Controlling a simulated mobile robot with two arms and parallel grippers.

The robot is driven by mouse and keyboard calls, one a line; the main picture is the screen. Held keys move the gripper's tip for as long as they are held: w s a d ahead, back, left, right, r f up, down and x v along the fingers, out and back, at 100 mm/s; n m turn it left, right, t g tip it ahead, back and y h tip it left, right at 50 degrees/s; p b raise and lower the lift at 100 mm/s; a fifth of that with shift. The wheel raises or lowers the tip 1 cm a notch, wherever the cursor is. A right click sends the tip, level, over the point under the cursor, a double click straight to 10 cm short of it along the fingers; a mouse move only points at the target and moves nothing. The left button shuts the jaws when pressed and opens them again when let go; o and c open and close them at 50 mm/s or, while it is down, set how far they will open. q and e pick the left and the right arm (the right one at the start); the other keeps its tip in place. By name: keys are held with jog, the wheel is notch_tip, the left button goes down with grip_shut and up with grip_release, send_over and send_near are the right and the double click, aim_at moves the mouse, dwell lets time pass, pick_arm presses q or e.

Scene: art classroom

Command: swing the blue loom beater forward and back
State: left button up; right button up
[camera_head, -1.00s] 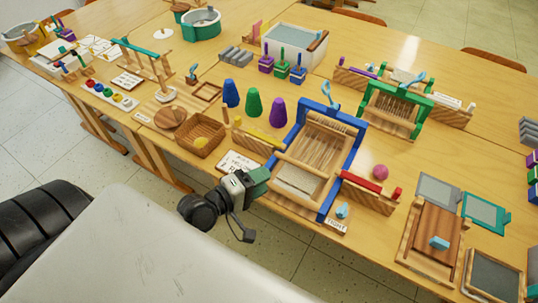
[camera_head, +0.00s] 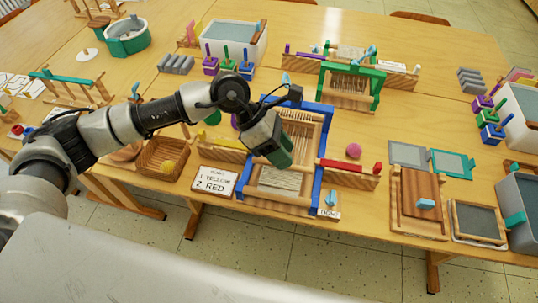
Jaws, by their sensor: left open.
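The blue loom (camera_head: 318,165) stands near the front edge of the table, a blue-sided frame with wooden slats and pale woven cloth (camera_head: 280,179) at its near end. Its beater seems to be the wooden comb-like part (camera_head: 305,122) across the middle; my gripper partly hides it. A light blue handle (camera_head: 286,79) shows at the loom's back left. My left gripper (camera_head: 281,158), with green fingers, reaches in from the left over the loom, pointing down. It is open, and I cannot tell whether it touches the loom. My right gripper is not in view.
A green loom (camera_head: 377,88) stands behind. A red shuttle (camera_head: 345,166) lies right of the blue loom, with a pink ball (camera_head: 354,151) behind it. A card (camera_head: 216,181) and a basket (camera_head: 160,157) are on the left. Frames and trays stand right.

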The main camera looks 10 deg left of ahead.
pick_arm(q)
jog(key=w+a+m+t+y, duration=0.2)
jog(key=w+a+m+y, duration=0.15)
jog(key=a, duration=0.25)
jog(key=shift+n+y, duration=0.25)
jog(key=shift+n, duration=0.2)
jog(key=x, duration=0.3)
jog(key=p+x, duration=0.1)
jog(key=x, duration=0.3)
jog(key=w+p+x, duration=0.1)
jog(key=x, duration=0.3)
jog(key=shift+d+f, duration=0.15)
jog(key=shift+d, duration=0.15)
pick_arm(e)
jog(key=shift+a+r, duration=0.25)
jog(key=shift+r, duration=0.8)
pick_arm(q)
jog(key=shift+c, duration=0.2)
grip_shut()
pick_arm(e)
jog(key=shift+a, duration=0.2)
